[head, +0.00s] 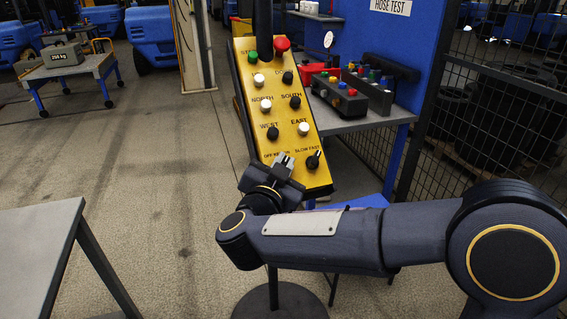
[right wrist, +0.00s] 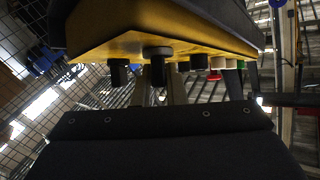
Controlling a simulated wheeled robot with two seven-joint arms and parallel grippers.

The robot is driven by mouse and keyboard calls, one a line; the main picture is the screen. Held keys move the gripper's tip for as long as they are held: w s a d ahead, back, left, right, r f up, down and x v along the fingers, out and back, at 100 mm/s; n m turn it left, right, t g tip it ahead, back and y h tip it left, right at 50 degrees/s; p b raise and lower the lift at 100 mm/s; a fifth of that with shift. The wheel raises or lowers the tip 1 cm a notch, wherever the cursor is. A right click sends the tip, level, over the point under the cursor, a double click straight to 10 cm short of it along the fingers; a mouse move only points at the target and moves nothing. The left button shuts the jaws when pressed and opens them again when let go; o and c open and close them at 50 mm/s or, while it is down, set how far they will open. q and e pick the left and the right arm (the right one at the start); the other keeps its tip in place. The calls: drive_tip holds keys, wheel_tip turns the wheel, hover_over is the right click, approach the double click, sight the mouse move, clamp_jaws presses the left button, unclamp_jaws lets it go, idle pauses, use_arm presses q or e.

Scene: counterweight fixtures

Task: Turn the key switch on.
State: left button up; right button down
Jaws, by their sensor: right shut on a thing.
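The yellow control panel (head: 270,112) is a long tilted pendant with rows of knobs and buttons. The key switch is at its lower left, by a partly covered label starting "OFF"; my right gripper (head: 284,161) hides most of it in the head view. In the right wrist view the yellow panel (right wrist: 175,40) is overhead, and a round dark fitting with a grey rim (right wrist: 157,52), seemingly the key switch, sits between my fingers (right wrist: 157,88). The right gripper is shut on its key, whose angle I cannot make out. My left gripper is not in view.
The black SLOW FAST knob (head: 314,160) is close right of the gripper. Black and white buttons, a green one (head: 252,57) and a red one (head: 282,44) are higher up. A bench (head: 365,121) with control boxes stands behind right. A grey table (head: 35,250) is front left.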

drive_tip(key=shift+r, duration=0.1)
drive_tip(key=c, duration=1.5)
unclamp_jaws()
drive_tip(key=shift+s, duration=0.1)
drive_tip(key=v, duration=0.7)
drive_tip(key=shift+s+a+b, duration=0.1)
drive_tip(key=shift+s+b, duration=0.2)
drive_tip(key=shift+b, duration=0.1)
drive_tip(key=shift+r, duration=0.1)
